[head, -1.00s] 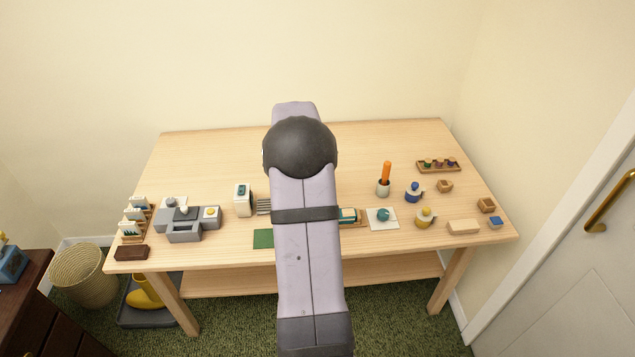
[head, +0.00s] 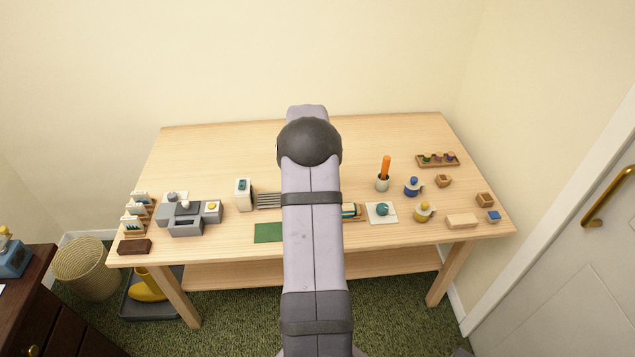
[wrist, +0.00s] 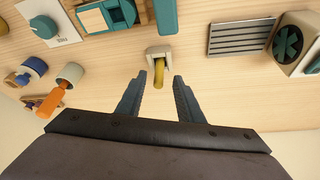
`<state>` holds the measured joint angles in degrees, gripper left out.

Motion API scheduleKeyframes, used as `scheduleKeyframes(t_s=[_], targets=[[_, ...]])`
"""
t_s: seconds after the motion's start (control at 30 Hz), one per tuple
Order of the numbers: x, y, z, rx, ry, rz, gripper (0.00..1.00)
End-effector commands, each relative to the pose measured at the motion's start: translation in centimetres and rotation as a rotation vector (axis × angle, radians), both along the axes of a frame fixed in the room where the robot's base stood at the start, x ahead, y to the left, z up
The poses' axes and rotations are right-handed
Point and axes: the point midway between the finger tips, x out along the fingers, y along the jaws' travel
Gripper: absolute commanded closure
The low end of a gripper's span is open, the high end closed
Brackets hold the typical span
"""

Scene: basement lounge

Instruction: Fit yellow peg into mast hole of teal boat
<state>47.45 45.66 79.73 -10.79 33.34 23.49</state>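In the wrist view, a yellow peg (wrist: 159,77) shows at a small pale holder (wrist: 158,53) on the table. How deep it sits is unclear. My gripper (wrist: 160,76) is open and empty, its fingers apart on either side of the peg in the picture. I cannot tell how far above the peg they are. A long teal piece (wrist: 167,16), cut off by the top edge just beyond the holder, may be the boat; no mast hole shows on it. In the head view my arm hides the gripper, peg and holder.
A grey slatted rack (wrist: 238,37) lies right of the holder, near a pale box with a dark fan-like face (wrist: 287,43). A tray with a teal block (wrist: 92,19) is to its left. An orange-handled item stands in a white cup (head: 382,183). The table's back (head: 220,150) is clear.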

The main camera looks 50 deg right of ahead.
Motion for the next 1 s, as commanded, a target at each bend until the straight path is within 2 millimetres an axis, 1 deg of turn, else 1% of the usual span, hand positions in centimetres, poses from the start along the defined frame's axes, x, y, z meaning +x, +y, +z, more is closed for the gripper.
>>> scheduleKeyframes(t_s=[0.2, 0.3, 0.6, 0.63, 0.67, 0.7, 0.77, 1.0], targets=[[0.3, -1.0, -2.2, 0.001, 0.002, 0.0, 0.66], [0.4, -1.2, -2.8, 0.001, 0.0, 0.0, 0.66], [0.5, -1.4, -3.1, -0.001, 0.0, 0.0, 0.66], [0.5, -1.4, -3.1, -0.001, 0.0, 0.0, 0.69], [0.5, -1.4, -3.1, -0.001, 0.0, 0.0, 0.76], [0.5, -1.4, -3.1, -0.001, 0.0, 0.0, 0.85], [0.5, -1.3, -3.1, -0.001, 0.0, 0.0, 1.0], [0.5, -1.3, -3.1, -0.001, 0.0, 0.0, 1.0]])
